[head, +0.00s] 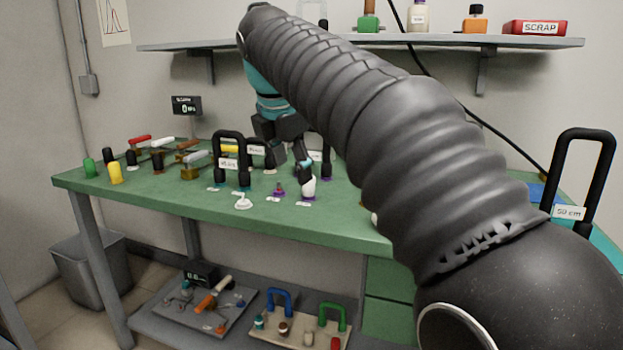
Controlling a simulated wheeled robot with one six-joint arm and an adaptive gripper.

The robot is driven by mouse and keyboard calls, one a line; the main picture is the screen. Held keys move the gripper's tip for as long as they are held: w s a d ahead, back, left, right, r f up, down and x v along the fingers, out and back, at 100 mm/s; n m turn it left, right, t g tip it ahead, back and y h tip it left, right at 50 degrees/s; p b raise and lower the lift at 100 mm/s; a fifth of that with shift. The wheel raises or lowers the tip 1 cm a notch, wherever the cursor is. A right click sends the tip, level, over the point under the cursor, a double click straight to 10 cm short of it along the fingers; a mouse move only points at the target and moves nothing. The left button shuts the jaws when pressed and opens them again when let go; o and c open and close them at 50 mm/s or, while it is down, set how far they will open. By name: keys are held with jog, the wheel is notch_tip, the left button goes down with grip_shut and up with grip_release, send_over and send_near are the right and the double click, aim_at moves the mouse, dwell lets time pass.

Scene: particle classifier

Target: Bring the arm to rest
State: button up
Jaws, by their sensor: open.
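My arm crosses the view from the lower right up to the top middle, then turns down over the workbench. My gripper (303,158) hangs at its end above the green bench top (160,200). It is open, and I see nothing held in it. A white and dark object (308,187) stands on the bench just below the fingers; I cannot tell whether they touch it. Black-handled labelled blocks (230,160) stand close to the gripper's left. My arm hides the bench's right middle.
A small white funnel-like piece (243,202) lies near the front edge. Yellow (115,173) and green (89,168) pieces stand at the left. A tall black handle marked 50 cm (578,170) stands at the right. A wall shelf (400,42) holds bottles and a red SCRAP box (535,28).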

jog(key=s+d+f+m+y, duration=0.1)
jog(key=s+d+f+m, duration=0.15)
jog(key=f+m, duration=0.4)
jog(key=s+d+f+m, duration=0.1)
jog(key=s+f+m, duration=0.2)
jog(key=f+m, duration=0.35)
jog(key=s+d+f+m, duration=0.6)
jog(key=s+d, duration=0.2)
jog(key=s, duration=0.2)
jog(key=s+d+f+m, duration=0.6)
jog(key=s+d+m, duration=0.1)
jog(key=s, duration=0.3)
jog(key=shift+d+f+t, duration=0.2)
jog(key=shift+d+t, duration=0.2)
jog(key=shift+d, duration=0.1)
jog(key=shift+s, duration=0.1)
